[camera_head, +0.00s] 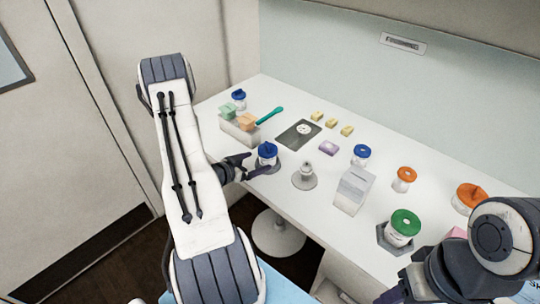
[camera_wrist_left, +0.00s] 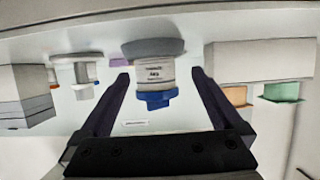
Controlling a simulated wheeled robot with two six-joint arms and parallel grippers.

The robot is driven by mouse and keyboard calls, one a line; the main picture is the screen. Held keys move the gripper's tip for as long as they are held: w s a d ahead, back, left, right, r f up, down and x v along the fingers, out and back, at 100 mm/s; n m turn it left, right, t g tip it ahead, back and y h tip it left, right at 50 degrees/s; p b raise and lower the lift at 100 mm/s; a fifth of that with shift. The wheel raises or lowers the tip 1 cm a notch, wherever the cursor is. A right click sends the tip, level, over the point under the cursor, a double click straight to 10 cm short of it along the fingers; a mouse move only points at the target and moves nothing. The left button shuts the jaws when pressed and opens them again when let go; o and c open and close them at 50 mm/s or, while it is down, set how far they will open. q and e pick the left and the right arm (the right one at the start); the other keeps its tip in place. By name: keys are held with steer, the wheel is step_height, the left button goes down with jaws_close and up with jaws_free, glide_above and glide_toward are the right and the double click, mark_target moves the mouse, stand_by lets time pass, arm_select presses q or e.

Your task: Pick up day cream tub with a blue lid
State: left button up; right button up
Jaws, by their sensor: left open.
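A white tub with a blue lid (camera_head: 267,151) stands upright on a round dark base near the table's front edge. It also shows in the left wrist view (camera_wrist_left: 155,75), upside down in the picture; its label is too blurred to read surely. My left gripper (camera_head: 254,165) is open, with its fingers apart on either side of the tub in the wrist view, not visibly gripping it. Other blue-lidded tubs stand at the back left (camera_head: 238,101) and mid-table (camera_head: 361,160). My right gripper (camera_head: 398,292) is partly visible at the bottom right; its jaws are unclear.
A pale box with coloured blocks (camera_head: 238,131) stands left of the tub. A small metal weight on a round plate (camera_head: 304,180) stands to its right. A grey block (camera_head: 352,190), a green-lidded tub (camera_head: 403,228) and orange-lidded tubs (camera_head: 403,182) are farther right.

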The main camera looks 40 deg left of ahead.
mark_target(262, 160)
arm_select(q)
steer(key=w, duration=0.2)
steer(key=w+d+f, duration=0.1)
steer(key=shift+w+p, duration=0.2)
steer(key=shift+p, duration=0.1)
steer(key=shift+w, duration=0.35)
steer(key=p+x, duration=0.2)
steer(key=x, duration=0.1)
steer(key=shift+w+d, duration=0.15)
steer(key=shift+w, duration=0.2)
steer(key=shift+w+f, duration=0.2)
steer(key=shift+w, duration=0.15)
jaws_close()
steer(key=shift+r, duration=0.1)
